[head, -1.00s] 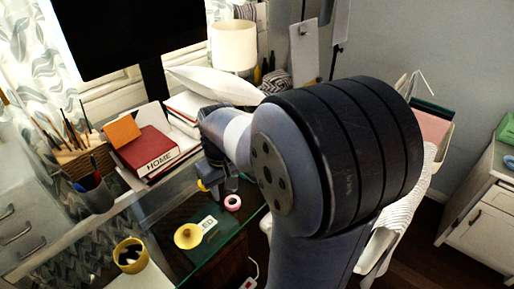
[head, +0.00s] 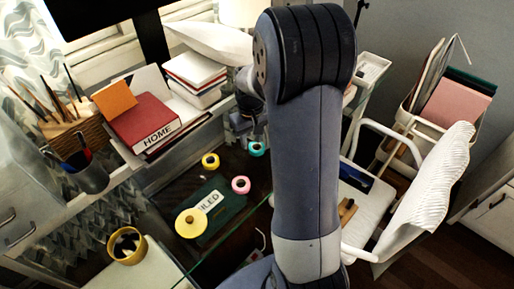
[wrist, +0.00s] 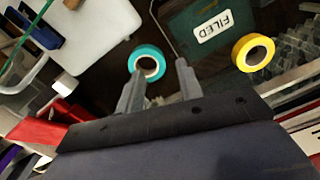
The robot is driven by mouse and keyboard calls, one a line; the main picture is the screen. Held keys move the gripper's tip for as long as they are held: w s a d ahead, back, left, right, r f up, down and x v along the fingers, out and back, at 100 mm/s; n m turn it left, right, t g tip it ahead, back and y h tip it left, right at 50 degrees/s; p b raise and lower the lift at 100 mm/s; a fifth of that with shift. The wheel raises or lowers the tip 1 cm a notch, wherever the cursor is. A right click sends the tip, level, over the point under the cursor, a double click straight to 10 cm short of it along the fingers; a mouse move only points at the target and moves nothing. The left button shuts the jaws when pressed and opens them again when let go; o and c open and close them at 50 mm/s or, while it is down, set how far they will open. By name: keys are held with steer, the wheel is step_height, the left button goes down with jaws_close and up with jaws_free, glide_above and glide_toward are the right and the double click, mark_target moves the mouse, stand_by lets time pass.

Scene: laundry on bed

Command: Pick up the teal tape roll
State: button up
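The teal tape roll (head: 257,153) lies on the dark glass desk top, right of a yellow tape roll (head: 210,161) and above a pink tape roll (head: 240,190). My gripper (head: 243,124) is just above and left of the teal roll in the head view, partly hidden by my arm. In the wrist view, the teal roll (wrist: 147,49) shows at the tips of my gripper (wrist: 161,69), nearer the left finger. The two fingers are apart with nothing held between them. The yellow roll (wrist: 240,54) is well to the right there.
A green "FILED" folder (head: 232,207) and a yellow round object (head: 190,224) lie on the desk. Books (head: 145,124) and a pen cup (head: 88,175) stand to the left. A white chair (head: 365,200) stands at right.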

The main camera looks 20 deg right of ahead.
mark_target(252, 149)
steer(key=shift+w+f, duration=0.15)
steer(key=shift+f, duration=1.75)
steer(key=shift+c, duration=0.5)
jaws_close()
